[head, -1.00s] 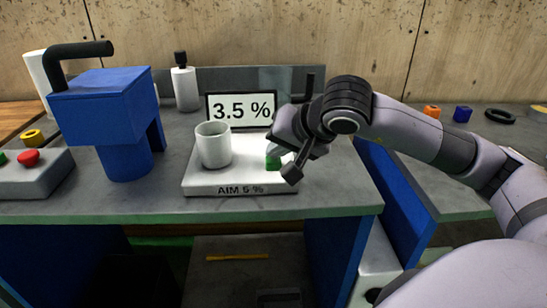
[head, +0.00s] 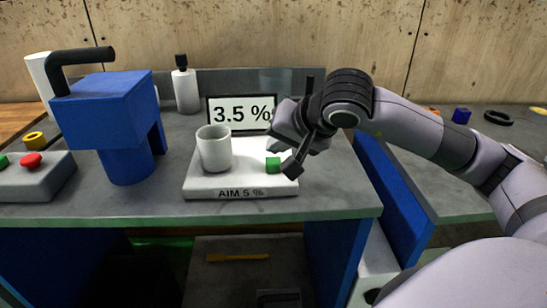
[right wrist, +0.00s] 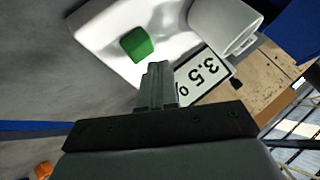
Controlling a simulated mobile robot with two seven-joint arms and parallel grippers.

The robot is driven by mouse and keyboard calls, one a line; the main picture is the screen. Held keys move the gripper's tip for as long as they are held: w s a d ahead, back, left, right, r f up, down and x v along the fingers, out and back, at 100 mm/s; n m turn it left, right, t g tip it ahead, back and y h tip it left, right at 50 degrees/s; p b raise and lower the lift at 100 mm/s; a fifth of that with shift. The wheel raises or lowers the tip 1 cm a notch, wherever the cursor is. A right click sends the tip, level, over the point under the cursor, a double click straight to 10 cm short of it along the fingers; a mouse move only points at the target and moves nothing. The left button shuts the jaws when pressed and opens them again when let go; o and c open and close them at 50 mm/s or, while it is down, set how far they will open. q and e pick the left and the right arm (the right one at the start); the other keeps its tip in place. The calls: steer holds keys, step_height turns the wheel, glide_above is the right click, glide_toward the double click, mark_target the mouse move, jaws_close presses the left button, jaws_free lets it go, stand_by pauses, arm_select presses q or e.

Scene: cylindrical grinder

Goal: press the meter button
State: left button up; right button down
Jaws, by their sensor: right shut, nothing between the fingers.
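The meter (head: 210,186) is a white base labelled "AIM 5 %" with a display (head: 243,112) behind it reading "3.5 %". Its green button (head: 273,164) is at the right of the base, and it also shows in the right wrist view (right wrist: 136,44). A white cup (head: 214,148) stands upright on the left of the base. My right gripper (head: 292,170) is just right of the button in the head view. In the right wrist view its fingers (right wrist: 157,72) are shut and empty, with the tips apart from the button in the picture. My left gripper is not in view.
A blue machine (head: 108,115) with a black handle stands left of the meter. A control box (head: 38,177) with coloured buttons is at far left. A white bottle (head: 185,88) stands behind. The bench front between machine and meter is clear.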

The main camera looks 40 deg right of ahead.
mark_target(278, 162)
steer(key=shift+r+p, duration=1.8)
steer(key=shift+r, duration=0.8)
steer(key=shift+f, duration=0.1)
